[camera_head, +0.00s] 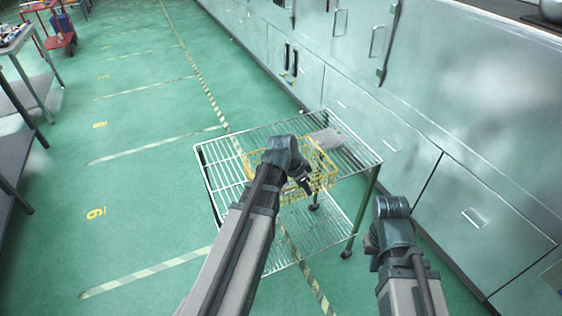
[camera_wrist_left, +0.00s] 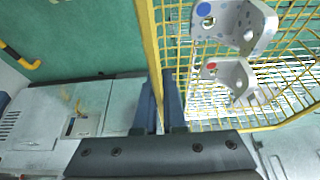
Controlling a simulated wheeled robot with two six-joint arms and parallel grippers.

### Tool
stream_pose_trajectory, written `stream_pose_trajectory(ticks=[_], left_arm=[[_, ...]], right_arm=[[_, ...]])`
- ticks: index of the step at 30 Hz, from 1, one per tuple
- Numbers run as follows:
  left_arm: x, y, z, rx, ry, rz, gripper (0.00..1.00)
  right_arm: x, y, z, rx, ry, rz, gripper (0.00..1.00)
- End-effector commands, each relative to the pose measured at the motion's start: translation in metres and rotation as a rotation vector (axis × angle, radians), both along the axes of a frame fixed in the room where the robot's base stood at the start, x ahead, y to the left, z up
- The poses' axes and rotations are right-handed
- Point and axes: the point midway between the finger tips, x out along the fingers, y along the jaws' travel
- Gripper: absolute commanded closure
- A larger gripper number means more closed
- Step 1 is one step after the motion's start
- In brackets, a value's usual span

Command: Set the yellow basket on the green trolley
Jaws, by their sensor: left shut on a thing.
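The yellow wire basket (camera_head: 325,178) is over the top wire shelf of the trolley (camera_head: 222,150), partly hidden by my left arm. I cannot tell whether its bottom touches the shelf. My left gripper (camera_head: 306,187) is shut on the basket's yellow rim. In the left wrist view the gripper's fingers (camera_wrist_left: 159,100) stand on either side of the rim (camera_wrist_left: 150,50). Two grey metal brackets, one with a blue dot (camera_wrist_left: 240,25) and one with a red dot (camera_wrist_left: 232,75), are in the basket. My right arm is at the lower right; its fingers are hidden.
A grey flat object (camera_head: 328,139) lies at the back of the trolley's top shelf. Pale metal cabinets (camera_head: 470,130) line the right side. Green floor with striped lines is open to the left. A red cart (camera_head: 58,38) stands far left.

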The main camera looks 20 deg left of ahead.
Motion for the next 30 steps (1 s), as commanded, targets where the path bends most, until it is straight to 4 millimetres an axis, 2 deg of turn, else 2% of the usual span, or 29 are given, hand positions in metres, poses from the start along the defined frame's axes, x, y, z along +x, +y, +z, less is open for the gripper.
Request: stream_pose_trajectory(ticks=[12,16,21,30], left_arm=[[0.028,0.091,-0.010,0.000,-0.001,0.006,1.00],[0.034,0.115,-0.012,0.001,0.000,0.004,1.00],[0.038,0.133,-0.013,0.000,-0.002,0.002,1.00],[0.039,0.137,-0.013,0.000,-0.002,-0.001,1.00]], right_arm=[[0.000,0.000,-0.010,0.000,0.000,0.000,1.00],[0.000,0.000,-0.012,0.000,0.000,0.000,1.00],[0.000,0.000,-0.013,0.000,0.000,0.000,1.00],[0.000,0.000,-0.013,0.000,0.000,0.000,1.00]])
